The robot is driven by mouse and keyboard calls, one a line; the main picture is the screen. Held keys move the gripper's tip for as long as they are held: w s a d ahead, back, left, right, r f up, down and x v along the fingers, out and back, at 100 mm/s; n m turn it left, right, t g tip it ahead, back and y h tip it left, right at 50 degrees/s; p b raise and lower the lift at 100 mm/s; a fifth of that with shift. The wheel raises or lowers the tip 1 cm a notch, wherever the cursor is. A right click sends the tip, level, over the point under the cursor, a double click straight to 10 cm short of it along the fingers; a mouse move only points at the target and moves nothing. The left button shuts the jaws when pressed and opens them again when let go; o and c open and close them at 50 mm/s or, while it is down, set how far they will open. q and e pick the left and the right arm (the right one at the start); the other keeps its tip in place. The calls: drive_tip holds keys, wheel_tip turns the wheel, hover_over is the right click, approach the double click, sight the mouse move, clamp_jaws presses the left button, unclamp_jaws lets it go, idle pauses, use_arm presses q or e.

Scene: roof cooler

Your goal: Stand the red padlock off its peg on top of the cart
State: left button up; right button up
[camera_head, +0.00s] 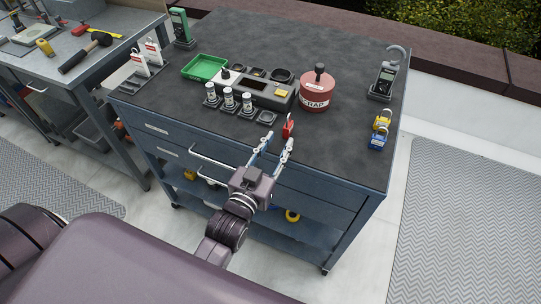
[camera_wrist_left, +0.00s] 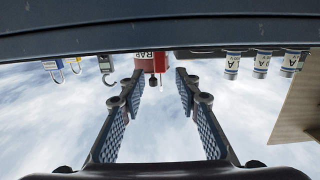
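The red padlock (camera_head: 288,127) is upright at the front edge of the dark cart top (camera_head: 345,150) in the head view. No peg can be made out. My left gripper (camera_head: 277,143) reaches in from the front, its fingertips just short of the padlock. In the left wrist view, which is upside down, the left gripper (camera_wrist_left: 155,85) is open with nothing held between its fingers. Red shapes show beyond the gap there; I cannot clearly separate the padlock from the red pot. My right gripper is not in view.
A red scrap pot (camera_head: 315,92) stands behind the padlock. Several white-labelled cylinders (camera_head: 229,97) and a green tray (camera_head: 204,67) are to the left. Yellow (camera_head: 382,121) and blue (camera_head: 377,141) padlocks stand at the right edge. The front right of the top is clear.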

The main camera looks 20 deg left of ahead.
use_arm(q)
drive_tip(key=s, duration=0.4)
drive_tip(key=shift+s+a+r, duration=0.1)
drive_tip(key=shift+s+r, duration=0.05)
drive_tip(key=shift+s, duration=0.25)
drive_tip(key=s+d+f+g, duration=0.1)
drive_tip(key=s+f+g, duration=0.15)
drive_tip(key=f, duration=0.85)
drive_tip(key=s+d+f+m+g+h, duration=0.1)
drive_tip(key=s+f+g, duration=0.15)
drive_tip(key=f, duration=0.85)
drive_tip(key=s+d+f+g, duration=0.1)
drive_tip(key=s+f+g, duration=0.15)
drive_tip(key=f, duration=0.85)
drive_tip(key=s+a+f+g, duration=0.3)
drive_tip(key=s+f+g, duration=0.2)
drive_tip(key=s+f, duration=1.1)
drive_tip(key=s+a+f+g, duration=0.2)
drive_tip(key=s+a+f, duration=0.1)
drive_tip(key=s, duration=0.4)
drive_tip(key=s+a+f+m+g+y, duration=0.1)
drive_tip(key=s+a+f+g, duration=0.1)
drive_tip(key=s, duration=0.6)
drive_tip(key=shift+s+a+f+y, duration=0.25)
drive_tip(key=shift+a+f, duration=0.2)
drive_tip(key=shift+f, duration=0.45)
drive_tip(key=shift+w, duration=0.1)
